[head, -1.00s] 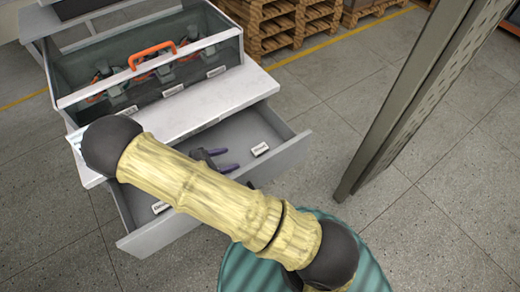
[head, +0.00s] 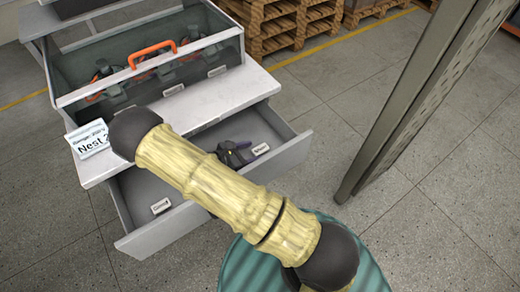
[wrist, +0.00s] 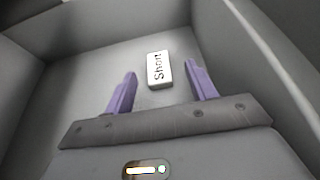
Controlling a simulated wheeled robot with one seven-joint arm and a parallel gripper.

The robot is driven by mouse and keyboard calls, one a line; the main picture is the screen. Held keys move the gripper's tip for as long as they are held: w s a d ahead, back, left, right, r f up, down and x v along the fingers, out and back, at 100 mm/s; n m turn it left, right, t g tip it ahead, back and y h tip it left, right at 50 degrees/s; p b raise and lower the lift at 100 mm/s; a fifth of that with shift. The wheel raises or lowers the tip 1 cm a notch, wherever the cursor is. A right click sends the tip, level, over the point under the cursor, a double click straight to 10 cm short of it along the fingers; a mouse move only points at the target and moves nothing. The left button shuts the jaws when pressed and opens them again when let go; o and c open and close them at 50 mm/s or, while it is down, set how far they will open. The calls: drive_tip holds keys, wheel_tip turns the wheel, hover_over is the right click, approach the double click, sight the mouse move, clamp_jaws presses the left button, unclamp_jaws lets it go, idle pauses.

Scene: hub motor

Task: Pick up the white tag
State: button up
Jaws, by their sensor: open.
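A small white tag (wrist: 159,69) printed "Short" lies flat on the drawer floor. In the head view the tag (head: 261,149) is near the drawer's right side. My gripper (head: 247,154) is inside the drawer, just left of that tag. In the wrist view my gripper (wrist: 161,69) is open and empty, with its two purple fingers apart. The tag appears between and slightly beyond the fingertips, touching neither; their height above the floor is hard to tell. A second white tag (head: 160,206) lies at the drawer's front left.
The open grey drawer (head: 290,155) has raised walls around the gripper. Above it, a white worktop (head: 205,103) carries a clear case with an orange handle (head: 152,54). A white label card (head: 90,140) is at the left. A grey post (head: 400,110) stands at right.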

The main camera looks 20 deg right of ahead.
sight(265, 147)
drive_tip(key=x, duration=0.5)
drive_tip(key=shift+w+r, duration=0.1)
drive_tip(key=shift+w, duration=0.1)
drive_tip(key=c, duration=1)
drive_tip(key=shift+c, duration=0.2)
wheel_tip(265, 147, up, 10)
drive_tip(key=p, duration=0.1)
